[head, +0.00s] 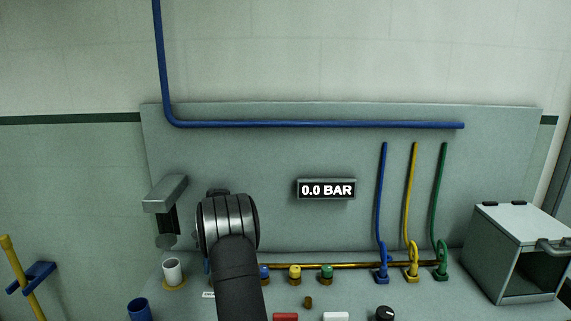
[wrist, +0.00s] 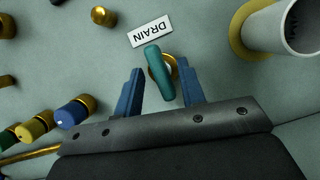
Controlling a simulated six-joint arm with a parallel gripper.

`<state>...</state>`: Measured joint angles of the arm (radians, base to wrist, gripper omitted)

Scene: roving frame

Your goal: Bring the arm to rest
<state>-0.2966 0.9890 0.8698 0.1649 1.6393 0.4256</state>
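My gripper (wrist: 161,67) has its two blue fingers spread apart. A teal lever handle (wrist: 157,75) on a brass valve stands between the fingers, with a visible gap to each side. The valve sits beside a white DRAIN label (wrist: 150,31). In the head view my dark arm reaches up from the bottom, with its metallic wrist (head: 228,222) over the left part of the bench. The fingers and the lever are mostly hidden there behind the arm.
A white cup (head: 172,270) on a brass ring stands left of my wrist. Blue, yellow (head: 295,272) and green capped fittings stand to its right. Hoses (head: 411,200) hang farther right, beside an open grey box (head: 515,250). The display (head: 327,189) reads 0.0 BAR.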

